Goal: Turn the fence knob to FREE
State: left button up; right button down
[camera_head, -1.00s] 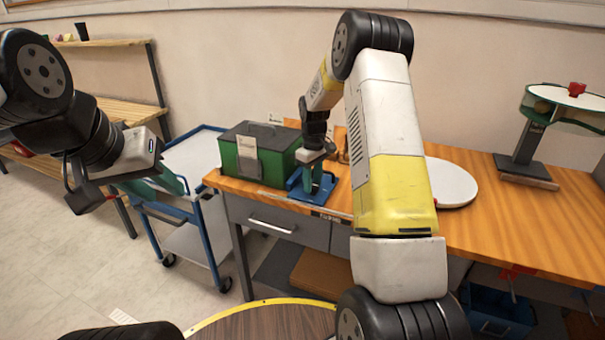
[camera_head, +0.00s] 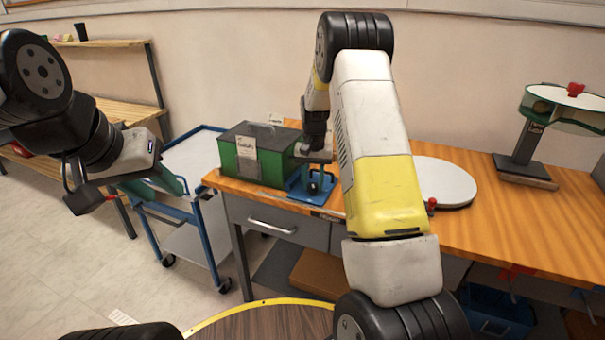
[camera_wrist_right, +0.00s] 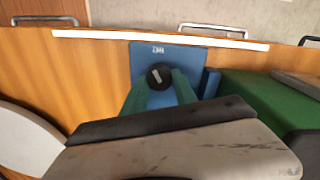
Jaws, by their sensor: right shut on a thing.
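The fence knob (camera_wrist_right: 160,76) is a black round knob with a pale slanted mark, set on a blue plate (camera_wrist_right: 142,58). A small label on the plate is too small to read. In the head view the blue base (camera_head: 302,194) stands on the bench's front left part. My right gripper (camera_wrist_right: 161,86) points down at it, its green fingers on both sides of the knob and shut on it. In the head view my right gripper (camera_head: 314,177) partly hides the knob. My left gripper (camera_head: 172,184) is far left above the cart; its jaw state is unclear.
A green box (camera_head: 262,164) with a dark lid stands right beside the blue base. A white round plate (camera_head: 450,182) lies right of my right arm, with a small red knob near its edge. A green-rimmed stand (camera_head: 535,125) is at the far right. A blue cart (camera_head: 205,160) stands left.

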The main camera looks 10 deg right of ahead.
aim_at(314, 184)
jog(key=m, duration=0.5)
jog(key=shift+m, duration=0.4)
jog(key=shift+d, duration=0.1)
jog(key=shift+r, duration=0.1)
jog(key=c, duration=1)
grip_release()
jog(key=shift+r, duration=3.85)
